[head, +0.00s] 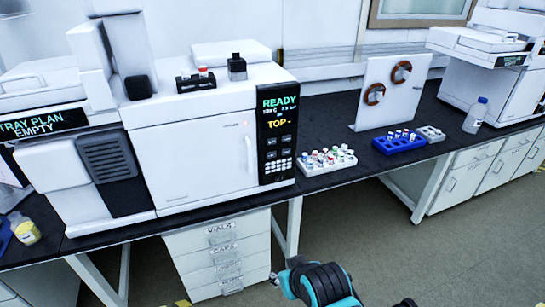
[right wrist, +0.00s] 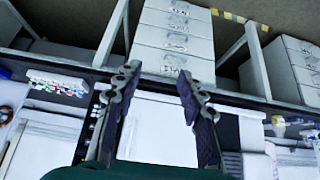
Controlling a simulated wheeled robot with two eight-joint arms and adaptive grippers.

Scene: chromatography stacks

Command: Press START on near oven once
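The near oven (head: 195,150) is a white boxy unit on the black bench in the head view, with its door shut. Its dark control panel (head: 277,135) is on the right of the front, with a screen reading READY and TOP above several small buttons (head: 279,160). The button labels are too small to read, so I cannot tell which is START. My right gripper (right wrist: 158,75) is open and empty in the right wrist view, with the white drawers and bench edge beyond it. It appears apart from the oven. My left gripper is not in view.
A white vial rack (head: 327,162) stands right of the oven, then a blue rack (head: 399,142) and an upright white board (head: 390,90). Drawers (head: 220,255) sit under the bench. The floor (head: 420,245) in front is clear at right.

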